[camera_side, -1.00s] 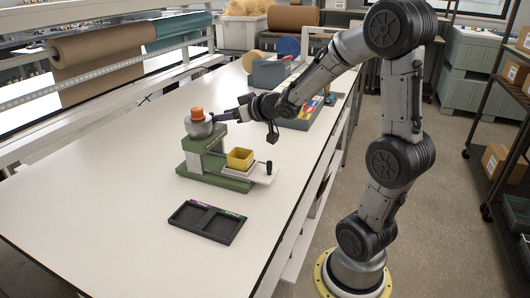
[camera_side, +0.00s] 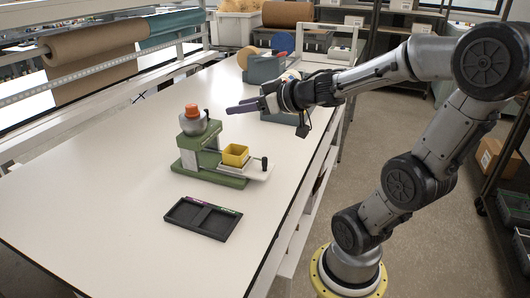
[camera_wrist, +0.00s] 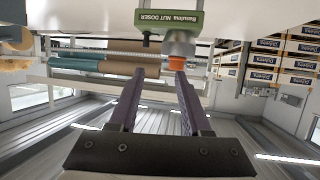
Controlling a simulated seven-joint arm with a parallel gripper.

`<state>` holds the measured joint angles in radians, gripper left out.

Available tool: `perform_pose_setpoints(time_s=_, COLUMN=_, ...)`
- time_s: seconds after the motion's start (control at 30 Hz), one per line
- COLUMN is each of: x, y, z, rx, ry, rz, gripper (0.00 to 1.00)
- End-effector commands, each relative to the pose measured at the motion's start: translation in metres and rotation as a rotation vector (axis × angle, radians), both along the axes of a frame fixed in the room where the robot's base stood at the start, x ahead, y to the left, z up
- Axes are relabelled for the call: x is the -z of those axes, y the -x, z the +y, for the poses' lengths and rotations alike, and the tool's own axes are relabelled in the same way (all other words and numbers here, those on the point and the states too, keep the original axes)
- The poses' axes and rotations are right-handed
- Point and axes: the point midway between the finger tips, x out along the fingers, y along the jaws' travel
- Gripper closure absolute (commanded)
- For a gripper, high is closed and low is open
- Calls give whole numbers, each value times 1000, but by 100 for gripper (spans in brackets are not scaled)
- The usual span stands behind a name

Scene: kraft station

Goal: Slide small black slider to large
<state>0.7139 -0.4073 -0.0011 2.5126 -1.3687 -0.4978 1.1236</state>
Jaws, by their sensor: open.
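A green nut doser (camera_side: 214,180) stands on the white table, with a grey hopper (camera_side: 195,125) topped by an orange cap (camera_side: 192,111). A small black upright knob (camera_side: 264,163) stands at the right end of its pale arm. I cannot tell whether this knob is the named slider. In the wrist view a small black part (camera_wrist: 147,39) shows beside the doser's green labelled body (camera_wrist: 168,20); no size marks are readable. My gripper (camera_side: 236,106) is open and empty, in the air right of the hopper and above the doser. Its purple fingers (camera_wrist: 160,74) are spread in the wrist view.
Grey bins (camera_side: 264,68) stand farther back. The table's left part and front are clear.

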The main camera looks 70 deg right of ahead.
Motion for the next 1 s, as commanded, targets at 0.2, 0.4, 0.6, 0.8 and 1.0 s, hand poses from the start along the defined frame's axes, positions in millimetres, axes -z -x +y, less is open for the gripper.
perform_pose_setpoints(time_s=0.2, x=-17, y=-8, z=34, rx=-74, ry=0, rz=-53, gripper=52)
perform_pose_setpoints(time_s=0.4, x=-37, y=-9, z=56, rx=-72, ry=-2, rz=-110, gripper=52)
perform_pose_setpoints(time_s=0.6, x=-47, y=0, z=64, rx=-17, ry=-2, rz=-121, gripper=52)
perform_pose_setpoints(time_s=0.8, x=-41, y=15, z=68, rx=37, ry=-15, rz=-69, gripper=52)
perform_pose_setpoints(time_s=1.0, x=-22, y=35, z=75, rx=65, ry=-39, rz=40, gripper=52)
